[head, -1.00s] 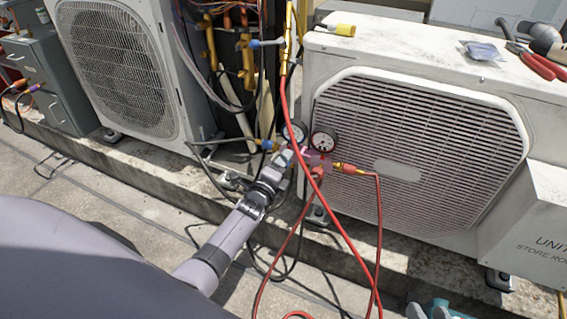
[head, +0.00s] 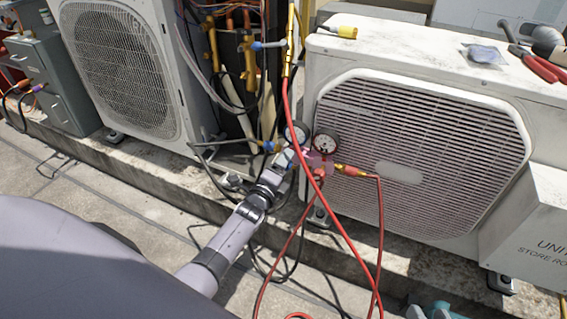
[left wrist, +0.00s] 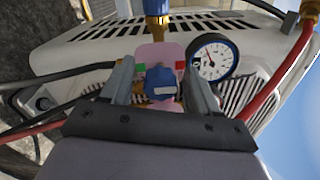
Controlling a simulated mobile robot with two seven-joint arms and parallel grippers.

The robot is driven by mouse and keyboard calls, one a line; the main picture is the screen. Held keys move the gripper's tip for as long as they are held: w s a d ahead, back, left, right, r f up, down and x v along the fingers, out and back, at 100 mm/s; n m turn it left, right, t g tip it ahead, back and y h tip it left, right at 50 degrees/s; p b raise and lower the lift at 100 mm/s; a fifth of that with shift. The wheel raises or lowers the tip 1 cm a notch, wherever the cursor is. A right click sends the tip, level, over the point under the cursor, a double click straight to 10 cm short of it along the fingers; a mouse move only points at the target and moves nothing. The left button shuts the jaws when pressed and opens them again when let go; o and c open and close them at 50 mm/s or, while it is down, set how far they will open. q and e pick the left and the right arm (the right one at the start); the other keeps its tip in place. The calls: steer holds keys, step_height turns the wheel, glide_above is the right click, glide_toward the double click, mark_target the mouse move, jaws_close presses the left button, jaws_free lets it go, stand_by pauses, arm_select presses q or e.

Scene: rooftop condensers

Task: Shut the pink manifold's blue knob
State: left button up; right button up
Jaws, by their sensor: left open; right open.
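The pink manifold (head: 318,160) hangs in front of the right condenser, with two round gauges on top. In the left wrist view the pink body (left wrist: 159,52) carries the blue knob (left wrist: 161,80), which has a pale mark on its near side. A green patch lies to the knob's left and a red one to its right. My left gripper (left wrist: 161,86) is open, one finger on each side of the knob with gaps visible. In the head view my left gripper (head: 284,163) is at the manifold's left side and hides the knob.
Red hoses (head: 379,240) hang from the manifold and cross in front of the right condenser (head: 420,150). A second condenser (head: 125,70) stands at left. Red-handled pliers (head: 535,66) lie on the right condenser. A teal object (head: 437,307) is partly cut off at the bottom edge.

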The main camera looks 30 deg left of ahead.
arm_select(q)
steer(key=s+p, duration=0.2)
steer(key=s, duration=0.4)
steer(key=shift+s+d, duration=0.15)
steer(key=shift+s, duration=0.15)
arm_select(e)
steer(key=shift+s+d+r+h, duration=0.2)
steer(key=shift+d+h, duration=0.15)
steer(key=shift+d, duration=0.3)
steer(key=shift+s+d+r+h, duration=0.15)
steer(key=shift+d+h, duration=0.2)
steer(key=shift+d, duration=0.25)
steer(key=shift+f, duration=0.1)
